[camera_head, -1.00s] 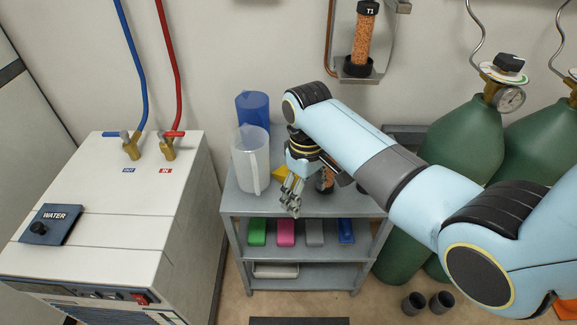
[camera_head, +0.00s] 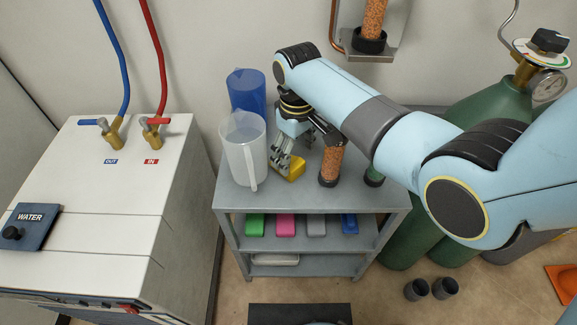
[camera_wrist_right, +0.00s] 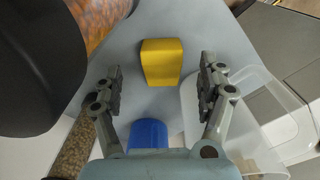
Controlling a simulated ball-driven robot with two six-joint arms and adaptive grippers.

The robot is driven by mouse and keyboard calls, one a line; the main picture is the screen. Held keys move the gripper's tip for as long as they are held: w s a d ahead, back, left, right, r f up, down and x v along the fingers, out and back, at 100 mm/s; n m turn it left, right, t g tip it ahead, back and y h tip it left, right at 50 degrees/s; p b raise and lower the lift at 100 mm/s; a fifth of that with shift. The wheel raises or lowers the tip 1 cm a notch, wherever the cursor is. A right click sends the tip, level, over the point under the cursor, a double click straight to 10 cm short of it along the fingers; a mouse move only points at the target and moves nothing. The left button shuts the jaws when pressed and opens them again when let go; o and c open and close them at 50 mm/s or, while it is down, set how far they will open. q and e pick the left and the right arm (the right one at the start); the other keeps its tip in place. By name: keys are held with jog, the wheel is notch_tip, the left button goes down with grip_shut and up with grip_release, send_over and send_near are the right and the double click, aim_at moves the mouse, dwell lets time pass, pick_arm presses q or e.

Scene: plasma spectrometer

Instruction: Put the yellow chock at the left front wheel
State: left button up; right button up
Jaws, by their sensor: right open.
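The yellow chock (camera_head: 291,170) lies on the grey shelf unit's top, partly hidden by my right gripper in the head view. My right gripper (camera_head: 296,156) is above the top, over the chock. In the right wrist view, the chock (camera_wrist_right: 162,62) shows between and beyond the open fingers (camera_wrist_right: 161,76), with clear gaps on both sides. The left gripper is not in view. No wheel can be made out.
A clear jug (camera_head: 243,150) and blue jug (camera_head: 246,92) stand left of my gripper. An orange-filled column (camera_head: 330,165) stands close on the right. Coloured blocks fill the shelf below. Green cylinders (camera_head: 476,125) stand at right.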

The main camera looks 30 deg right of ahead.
aim_at(295, 164)
jog(key=f, duration=0.2)
jog(key=f+b, duration=0.1)
jog(key=f, duration=0.1)
jog(key=shift+s+a, duration=0.1)
jog(key=shift+s, duration=0.1)
jog(key=shift+f, duration=0.55)
jog(key=shift+r, duration=0.1)
